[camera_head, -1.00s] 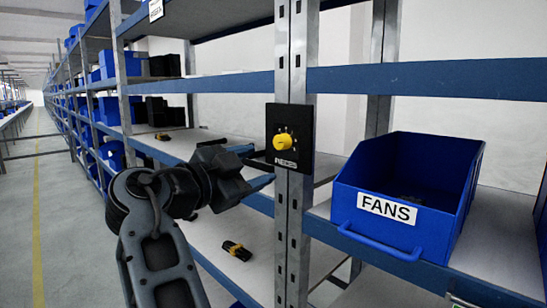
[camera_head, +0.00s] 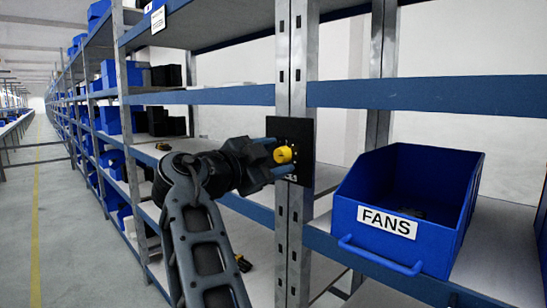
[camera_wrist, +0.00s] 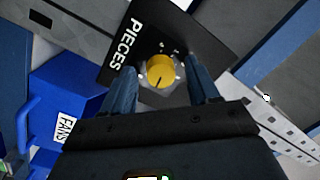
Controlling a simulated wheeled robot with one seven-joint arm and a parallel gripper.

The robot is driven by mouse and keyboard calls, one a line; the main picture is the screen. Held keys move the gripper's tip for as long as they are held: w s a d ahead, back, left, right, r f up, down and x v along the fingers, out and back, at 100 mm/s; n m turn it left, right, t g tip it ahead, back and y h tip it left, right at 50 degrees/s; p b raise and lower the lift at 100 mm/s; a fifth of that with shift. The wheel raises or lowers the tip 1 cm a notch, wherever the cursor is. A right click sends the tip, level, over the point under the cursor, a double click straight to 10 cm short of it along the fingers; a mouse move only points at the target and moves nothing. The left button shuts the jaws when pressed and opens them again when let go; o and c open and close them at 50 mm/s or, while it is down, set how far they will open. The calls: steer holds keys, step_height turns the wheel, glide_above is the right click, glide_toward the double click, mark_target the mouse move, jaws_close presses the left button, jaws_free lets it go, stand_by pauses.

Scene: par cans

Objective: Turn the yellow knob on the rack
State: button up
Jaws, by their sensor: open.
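The yellow knob (camera_head: 283,155) sits on a black panel (camera_head: 303,133) fixed to the metal rack post. In the wrist view the knob (camera_wrist: 160,71) shows a dark pointer line, and the panel (camera_wrist: 127,68) has white marks around the knob and the word "PIECES". My gripper (camera_head: 277,156) is at the panel, its fingers pointing toward it. In the wrist view my gripper (camera_wrist: 160,88) is open, with one blue finger on each side of the knob and gaps between. Whether the fingertips touch the panel, I cannot tell.
A blue bin labelled "FANS" (camera_head: 430,205) stands on the shelf right of the post. The rack post (camera_head: 299,230) and blue shelf beams (camera_head: 430,90) are close to my gripper. The aisle floor (camera_head: 80,230) at left is clear.

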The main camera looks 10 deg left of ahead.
steer(key=shift+c, duration=0.3)
steer(key=c, duration=1)
